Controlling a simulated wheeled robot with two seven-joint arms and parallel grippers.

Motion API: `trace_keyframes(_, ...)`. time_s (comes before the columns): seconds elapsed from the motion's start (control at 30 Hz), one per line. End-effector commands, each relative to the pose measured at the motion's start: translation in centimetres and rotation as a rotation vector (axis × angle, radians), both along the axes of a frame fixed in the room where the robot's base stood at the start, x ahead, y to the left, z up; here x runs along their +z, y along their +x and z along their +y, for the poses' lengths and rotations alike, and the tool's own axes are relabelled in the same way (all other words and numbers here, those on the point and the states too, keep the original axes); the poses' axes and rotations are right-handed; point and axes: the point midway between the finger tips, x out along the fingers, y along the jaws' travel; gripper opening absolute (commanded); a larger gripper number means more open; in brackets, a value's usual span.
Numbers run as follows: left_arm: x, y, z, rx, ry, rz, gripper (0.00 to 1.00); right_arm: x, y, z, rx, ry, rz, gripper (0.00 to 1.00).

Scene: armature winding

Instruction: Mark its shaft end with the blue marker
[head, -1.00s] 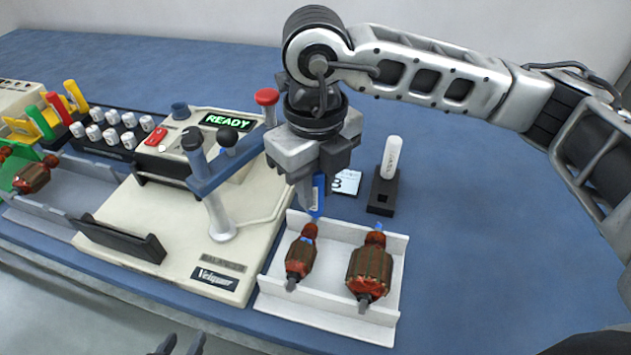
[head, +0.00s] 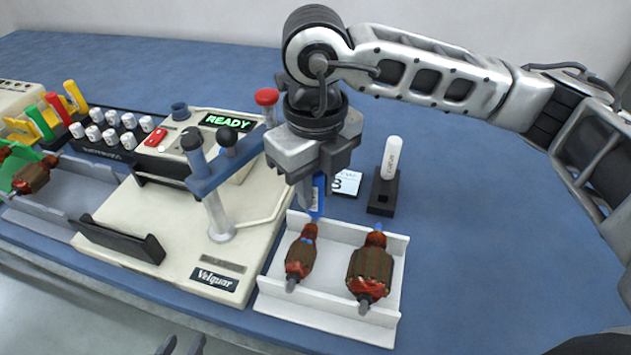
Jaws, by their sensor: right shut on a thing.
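My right gripper (head: 312,192) is shut on the blue marker (head: 318,198) and holds it upright, tip down, over the back of the white tray (head: 335,313). Two armatures lie in the tray. The smaller armature (head: 301,257) lies on the left, with its far shaft end just below the marker; I cannot tell whether the tip touches it. The larger armature (head: 370,272) lies on the right, and its far shaft end shows blue. My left gripper (head: 180,346) shows only as dark fingertips at the bottom edge, spread apart and empty.
A winding machine (head: 185,235) with a lit READY display (head: 226,121) stands left of the tray. A white marker (head: 391,157) stands in a black holder (head: 382,194) behind it, beside a small numbered card (head: 346,183). The blue table at right is clear.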

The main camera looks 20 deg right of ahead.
Motion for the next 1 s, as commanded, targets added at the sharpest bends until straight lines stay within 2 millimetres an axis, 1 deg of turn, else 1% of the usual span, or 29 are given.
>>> trace_keyframes(0.13, 0.0, 0.0, 0.0, 0.0, 0.0, 0.0, 0.36, -0.2, -0.1, 0.0, 0.001, -0.002, 0.004, 0.0)
trace_keyframes(0.27, 0.2, 0.0, 0.0, 0.0, 0.0, 0.0, 0.36, 0.1, -0.1, 0.0, 0.001, -0.002, 0.004, 0.0)
trace_keyframes(1.0, 3.1, 0.0, 0.0, 0.0, 0.0, 0.0, 0.36, 5.9, 0.0, 0.0, 0.0, 0.0, 0.001, 0.0)
